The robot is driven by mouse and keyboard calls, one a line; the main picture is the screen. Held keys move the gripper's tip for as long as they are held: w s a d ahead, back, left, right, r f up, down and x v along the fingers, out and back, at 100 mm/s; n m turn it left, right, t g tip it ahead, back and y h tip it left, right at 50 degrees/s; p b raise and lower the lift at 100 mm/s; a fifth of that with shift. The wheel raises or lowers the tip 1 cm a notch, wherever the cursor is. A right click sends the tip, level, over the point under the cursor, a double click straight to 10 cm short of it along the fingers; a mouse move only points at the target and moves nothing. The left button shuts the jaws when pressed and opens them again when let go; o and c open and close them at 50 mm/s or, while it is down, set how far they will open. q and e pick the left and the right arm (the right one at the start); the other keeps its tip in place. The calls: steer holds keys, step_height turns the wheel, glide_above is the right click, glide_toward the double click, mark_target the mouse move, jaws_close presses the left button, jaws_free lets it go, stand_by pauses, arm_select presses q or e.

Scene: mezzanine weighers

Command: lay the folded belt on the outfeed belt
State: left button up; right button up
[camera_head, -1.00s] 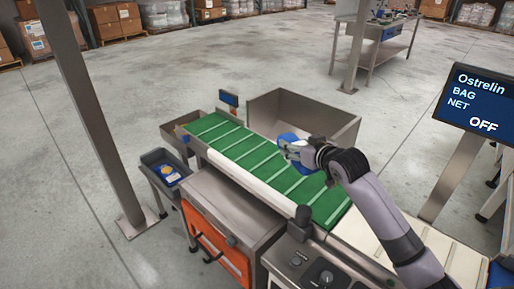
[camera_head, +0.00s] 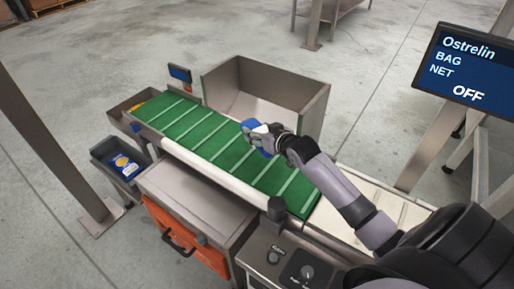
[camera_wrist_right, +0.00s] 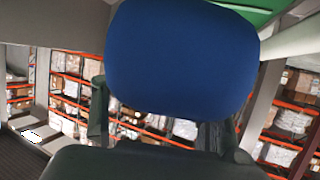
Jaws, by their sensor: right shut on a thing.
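The green cleated belt (camera_head: 213,143), which I take to be the outfeed belt, slopes from upper left to lower right in the head view. My right gripper (camera_head: 263,137) is over its far edge. It is shut on a blue rounded thing (camera_head: 249,126), probably the folded belt. In the right wrist view the blue thing (camera_wrist_right: 183,70) fills the top middle, with dark gripper fingers (camera_wrist_right: 157,118) beside its lower part. A corner of green (camera_wrist_right: 262,6) shows behind it. I cannot tell whether the blue thing touches the belt. My left gripper is out of view.
A steel bin (camera_head: 303,92) stands behind the green belt. A white belt (camera_head: 390,205) continues at the right. A control box (camera_head: 288,262) and orange-fronted cabinet (camera_head: 183,235) are in front. A grey tub (camera_head: 121,166) and post stand left; an Ostrelin display (camera_head: 470,68) hangs right.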

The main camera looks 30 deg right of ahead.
step_height(320, 180, down, 8)
steer(key=shift+f, duration=0.1)
stand_by(0.4)
steer(key=shift+f, duration=0.1)
steer(key=o, duration=1.4)
